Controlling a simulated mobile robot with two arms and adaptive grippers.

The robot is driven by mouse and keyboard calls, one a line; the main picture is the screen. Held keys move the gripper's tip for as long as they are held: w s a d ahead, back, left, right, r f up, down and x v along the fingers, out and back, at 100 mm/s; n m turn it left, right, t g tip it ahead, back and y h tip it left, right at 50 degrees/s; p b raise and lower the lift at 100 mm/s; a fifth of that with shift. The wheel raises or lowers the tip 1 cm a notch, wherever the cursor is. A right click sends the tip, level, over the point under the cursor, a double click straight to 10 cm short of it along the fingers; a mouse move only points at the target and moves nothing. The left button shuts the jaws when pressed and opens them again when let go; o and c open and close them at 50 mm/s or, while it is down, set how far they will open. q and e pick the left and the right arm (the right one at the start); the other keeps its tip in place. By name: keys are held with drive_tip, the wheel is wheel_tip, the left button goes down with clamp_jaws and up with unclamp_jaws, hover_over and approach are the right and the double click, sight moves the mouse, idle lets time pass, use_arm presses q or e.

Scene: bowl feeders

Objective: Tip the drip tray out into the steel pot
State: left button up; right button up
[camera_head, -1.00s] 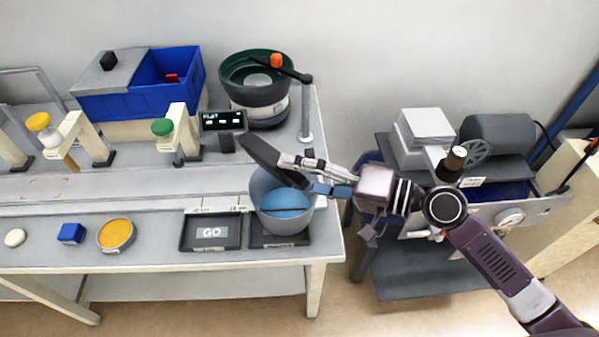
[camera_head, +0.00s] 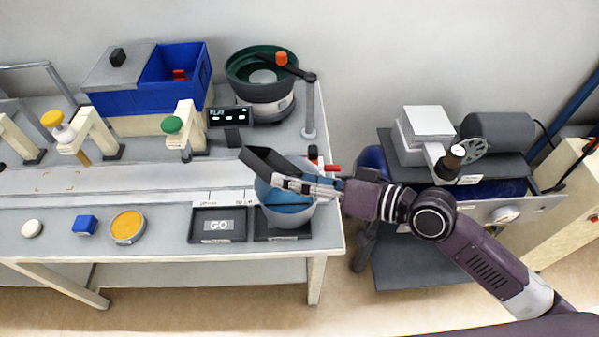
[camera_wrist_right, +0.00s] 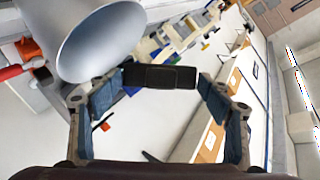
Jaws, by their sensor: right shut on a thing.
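The drip tray (camera_head: 268,160) is a dark, shallow piece held over the far side of the steel pot (camera_head: 289,222). The pot stands on a dark pad at the bench's right end; blue shows inside it. My right gripper (camera_head: 290,184) reaches in from the right across the pot and is shut on the tray. In the right wrist view the tray's dark edge (camera_wrist_right: 160,76) sits between the fingers, with the grey pot (camera_wrist_right: 105,45) close at upper left. The arm hides part of the pot's mouth. I cannot tell whether the tray holds anything. My left gripper is out of view.
A black GO pad (camera_head: 218,238) lies left of the pot. A green-lined bowl feeder (camera_head: 262,92) and a small display (camera_head: 230,117) stand behind it. An orange-filled dish (camera_head: 127,227) and blue block (camera_head: 85,225) are at left. A second cart (camera_head: 415,275) stands at right.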

drive_tip(key=shift+s+a+r+n+h+p, duration=0.15)
drive_tip(key=shift+r+n+h+p, duration=0.15)
drive_tip(key=shift+n+p, duration=0.3)
drive_tip(key=shift+s+a+n+p, duration=0.1)
drive_tip(key=shift+n+p, duration=0.2)
drive_tip(key=shift+p, duration=0.1)
drive_tip(key=shift+s+a+f+n+t+h, duration=0.1)
drive_tip(key=shift+f+n+t+h, duration=0.05)
drive_tip(key=shift+n+t+h, duration=0.2)
drive_tip(key=n+p, duration=0.1)
drive_tip(key=p, duration=0.1)
drive_tip(key=r+n+t+h+p, duration=0.1)
drive_tip(key=p, duration=0.1)
drive_tip(key=shift+h, duration=0.25)
drive_tip(key=shift+n+t+h+p, duration=0.25)
drive_tip(key=shift+n+h+p, duration=0.05)
drive_tip(key=shift+n+p, duration=0.3)
